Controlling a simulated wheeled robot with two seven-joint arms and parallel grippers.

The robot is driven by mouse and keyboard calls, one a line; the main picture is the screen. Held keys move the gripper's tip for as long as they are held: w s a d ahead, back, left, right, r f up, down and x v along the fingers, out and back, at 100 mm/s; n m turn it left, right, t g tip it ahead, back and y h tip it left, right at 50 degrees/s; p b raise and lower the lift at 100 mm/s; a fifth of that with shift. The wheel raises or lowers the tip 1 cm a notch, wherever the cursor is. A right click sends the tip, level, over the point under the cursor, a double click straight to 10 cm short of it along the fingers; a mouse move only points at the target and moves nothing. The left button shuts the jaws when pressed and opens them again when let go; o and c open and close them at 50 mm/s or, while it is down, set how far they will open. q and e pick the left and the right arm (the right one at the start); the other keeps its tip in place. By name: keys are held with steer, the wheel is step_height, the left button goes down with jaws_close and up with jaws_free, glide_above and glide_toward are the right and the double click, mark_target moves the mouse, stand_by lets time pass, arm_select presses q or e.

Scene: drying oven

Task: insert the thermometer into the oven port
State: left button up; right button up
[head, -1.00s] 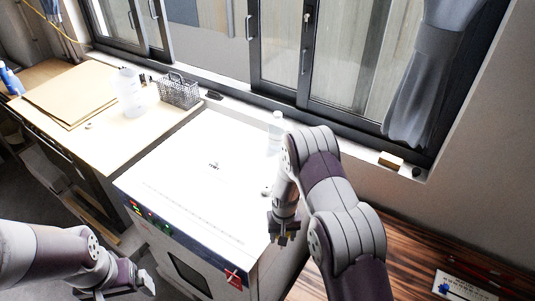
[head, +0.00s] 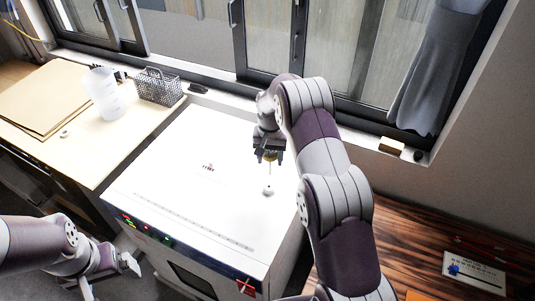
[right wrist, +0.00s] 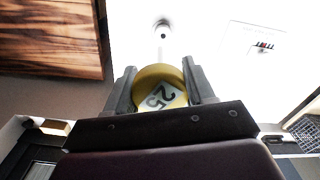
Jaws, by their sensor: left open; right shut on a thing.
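The thermometer (right wrist: 160,86) has a round yellow head marked 25, gripped between the two fingers of my right gripper (right wrist: 160,88) in the right wrist view. In the head view my right gripper (head: 268,157) is above the white oven top (head: 190,190), and the thin stem points down toward the round port (head: 268,191). The port also shows in the right wrist view (right wrist: 163,29), in line with the thermometer. I cannot tell whether the stem's tip is inside the port or just above it. My left gripper (head: 108,277) is open and empty, left of the oven's front.
A red X-shaped part (head: 245,286) is on the oven's front right. A dark wooden table (head: 415,225) lies at right. The oven top is otherwise clear.

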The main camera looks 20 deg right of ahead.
mark_target(270, 174)
steer(key=shift+s, duration=0.3)
steer(key=f+b, duration=0.1)
steer(key=f, duration=0.1)
steer(key=f+b, duration=0.1)
steer(key=f, duration=0.1)
steer(key=w+f+b, duration=0.1)
steer(key=f+b, duration=0.1)
arm_select(q)
steer(key=f, duration=0.2)
steer(key=w+f, duration=0.1)
steer(key=f, duration=0.1)
steer(key=shift+f, duration=0.35)
arm_select(e)
steer(key=shift+w+f, duration=0.2)
steer(key=shift+w, duration=0.1)
arm_select(q)
steer(key=shift+w, duration=0.25)
arm_select(e)
steer(key=shift+w, duration=0.15)
arm_select(q)
steer(key=shift+s, duration=0.15)
